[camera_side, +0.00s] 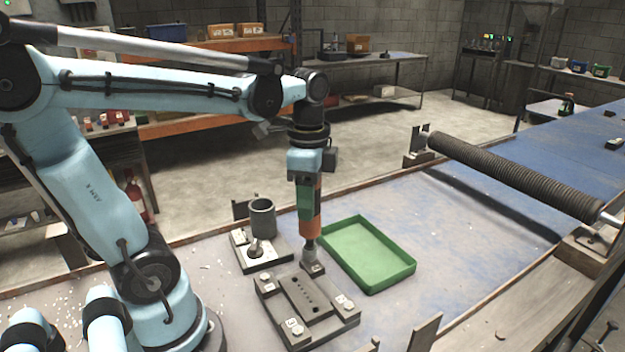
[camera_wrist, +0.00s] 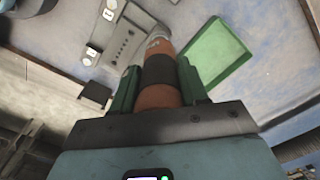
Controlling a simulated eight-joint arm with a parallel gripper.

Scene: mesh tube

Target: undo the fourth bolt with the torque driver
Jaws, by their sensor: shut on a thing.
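My gripper (camera_side: 308,196) is shut on the torque driver (camera_side: 315,222), an orange and dark tool held about upright. In the wrist view, the green fingers of my gripper (camera_wrist: 157,72) press on both sides of the driver (camera_wrist: 158,96). The driver's tip is over the far corner of the dark fixture block (camera_side: 318,318), at the corner pad (camera_side: 316,269). It looks in contact, but the bolt under it is hidden. Bolt pads show at the left corner (camera_side: 266,288), near corner (camera_side: 295,327) and right corner (camera_side: 345,302). The fixture (camera_wrist: 127,42) also shows in the wrist view.
A green tray (camera_side: 400,276) lies empty just right of the fixture. A plate (camera_side: 244,262) with a grey cup (camera_side: 263,219) and a small metal post stands left behind it. A dark ribbed roller (camera_side: 515,178) lies at the right. The blue bench between is clear.

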